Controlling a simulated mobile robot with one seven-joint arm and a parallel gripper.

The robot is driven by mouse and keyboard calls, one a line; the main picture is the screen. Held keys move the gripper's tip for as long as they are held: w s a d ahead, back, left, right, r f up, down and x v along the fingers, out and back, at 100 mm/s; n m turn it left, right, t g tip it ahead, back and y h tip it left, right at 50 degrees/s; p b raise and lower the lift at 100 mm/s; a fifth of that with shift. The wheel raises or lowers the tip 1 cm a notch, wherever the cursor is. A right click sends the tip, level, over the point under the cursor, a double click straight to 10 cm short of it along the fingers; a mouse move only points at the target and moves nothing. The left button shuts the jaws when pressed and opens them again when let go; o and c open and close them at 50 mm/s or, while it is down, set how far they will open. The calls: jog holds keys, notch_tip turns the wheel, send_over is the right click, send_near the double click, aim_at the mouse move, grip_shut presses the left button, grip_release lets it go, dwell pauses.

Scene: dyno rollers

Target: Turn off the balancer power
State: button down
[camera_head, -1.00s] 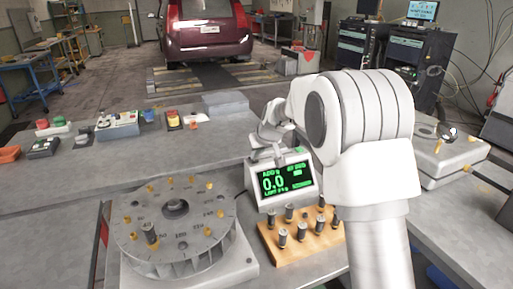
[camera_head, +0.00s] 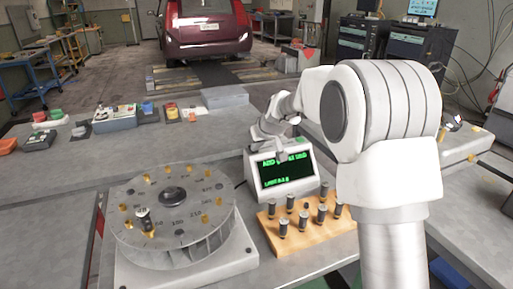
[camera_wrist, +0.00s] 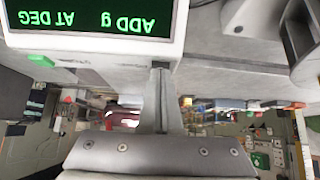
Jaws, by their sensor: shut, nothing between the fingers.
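The balancer's display box (camera_head: 282,176) stands behind the weight block, with green text on a dark screen. In the wrist view the display box (camera_wrist: 100,45) appears upside down at upper left, and its screen reads "ADD g" and "AT DEG". A small green button (camera_wrist: 42,61) sits on its top edge. My gripper (camera_head: 284,131) is shut and empty at the box's top edge. In the wrist view my gripper (camera_wrist: 160,72) is close to the box's corner, to the right of the green button; I cannot tell whether it touches. The numbered rotor disc (camera_head: 205,192) stands left of the box.
A wooden block (camera_head: 283,248) with several dark weights stands in front of the box. A blue-grey switch box (camera_head: 115,120) and other small controls lie at the back left of the bench. The bench between them and the rotor is clear. My arm covers the right side.

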jog(key=shift+r, duration=0.1)
jog(key=shift+r+p, duration=0.5)
jog(key=shift+r, duration=0.25)
jog(key=shift+r, duration=0.2)
jog(key=p+v, duration=0.2)
jog(key=v, duration=1)
jog(key=shift+s+r+p, duration=0.25)
jog(key=shift+s+p, duration=0.05)
jog(key=shift+p, duration=0.05)
jog(key=shift+d, duration=0.1)
